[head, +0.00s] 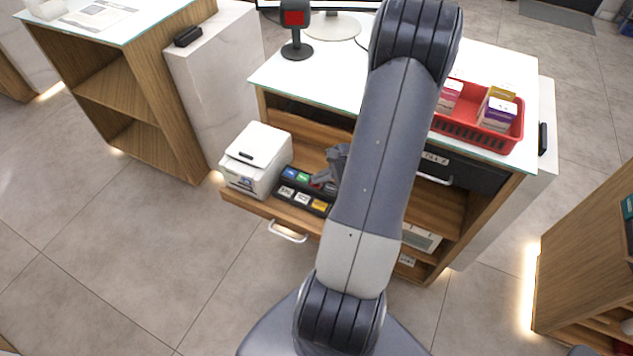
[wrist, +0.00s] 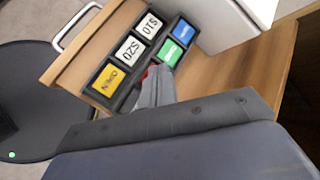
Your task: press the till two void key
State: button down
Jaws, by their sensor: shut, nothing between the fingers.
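The till keypad (head: 305,207) is a black block on the pulled-out wooden shelf. Its front row has white $10 and $20 keys and a yellow key (head: 319,205). Its back row has a blue key (head: 290,173), a green key (head: 303,177) and a red patch that is mostly hidden by my gripper (head: 322,180). In the wrist view the blue key (wrist: 182,30), green key (wrist: 167,52) and yellow key (wrist: 111,79) show clearly. My gripper (wrist: 153,78) is shut, with its tips over or at the red patch. I cannot tell whether they touch it.
A white printer (head: 258,160) stands left of the keypad on the shelf. A dark till drawer (head: 480,175) with a label is at the right. A red basket of boxes (head: 460,131) and a scanner stand (head: 297,48) are on the countertop. The floor in front is clear.

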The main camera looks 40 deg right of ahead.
aim_at(321, 184)
jog(key=shift+r, duration=0.15)
jog(key=shift+r+p, duration=0.4)
jog(key=shift+r, duration=0.2)
jog(key=shift+r+p, duration=1.65)
jog(key=shift+r, duration=0.95)
jog(key=shift+a, duration=0.1)
